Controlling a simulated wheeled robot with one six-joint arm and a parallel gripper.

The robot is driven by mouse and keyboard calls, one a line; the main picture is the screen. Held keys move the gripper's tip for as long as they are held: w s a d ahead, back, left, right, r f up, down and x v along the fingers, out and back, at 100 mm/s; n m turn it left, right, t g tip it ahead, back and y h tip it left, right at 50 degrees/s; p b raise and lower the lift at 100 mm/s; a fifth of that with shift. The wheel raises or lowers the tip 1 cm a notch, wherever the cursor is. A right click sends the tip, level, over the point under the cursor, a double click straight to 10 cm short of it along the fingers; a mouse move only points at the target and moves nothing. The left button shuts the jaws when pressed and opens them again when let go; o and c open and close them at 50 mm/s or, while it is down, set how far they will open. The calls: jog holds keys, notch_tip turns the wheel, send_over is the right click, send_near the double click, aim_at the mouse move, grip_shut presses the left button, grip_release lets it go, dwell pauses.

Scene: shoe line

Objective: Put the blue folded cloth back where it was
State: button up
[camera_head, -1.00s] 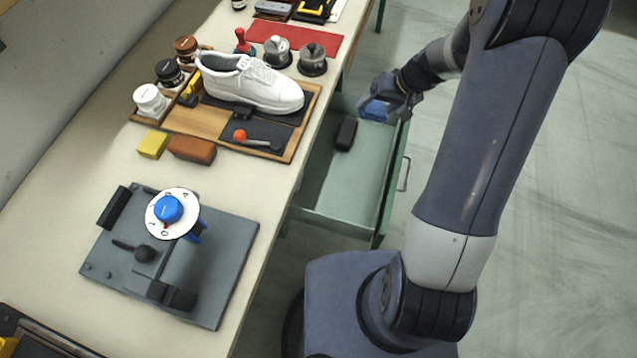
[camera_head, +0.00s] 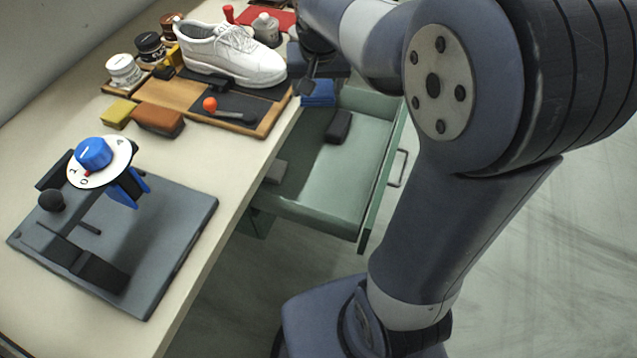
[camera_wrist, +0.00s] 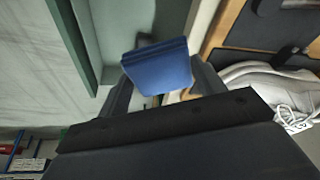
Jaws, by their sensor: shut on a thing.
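The blue folded cloth (camera_head: 318,92) is held by my gripper (camera_head: 306,84) at the table's right edge, beside the wooden board and above the far left part of the open drawer. In the wrist view the cloth (camera_wrist: 158,68) sits between the two fingers of my gripper (camera_wrist: 160,85), which are shut on it. The green drawer (camera_head: 325,185) is pulled out from under the table. A dark block (camera_head: 338,126) lies in it, and a grey piece (camera_head: 275,171) shows near its left side.
The white shoe (camera_head: 235,55) stands on the wooden board (camera_head: 275,118), close left of my gripper; it also shows in the wrist view (camera_wrist: 270,85). Jars, a brown block (camera_head: 158,119) and a yellow block (camera_head: 118,113) are farther left. A grey fixture with a blue-knobbed dial (camera_head: 95,153) is in front.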

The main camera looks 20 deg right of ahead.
aim_at(319, 173)
jog(key=shift+s+d, duration=0.1)
jog(key=shift+f, duration=0.35)
notch_tip(319, 173, down, 27)
jog(key=b, duration=0.4)
jog(key=shift+b, duration=0.3)
jog(key=shift+f, duration=0.2)
jog(key=o, duration=0.9)
jog(key=shift+r, duration=0.1)
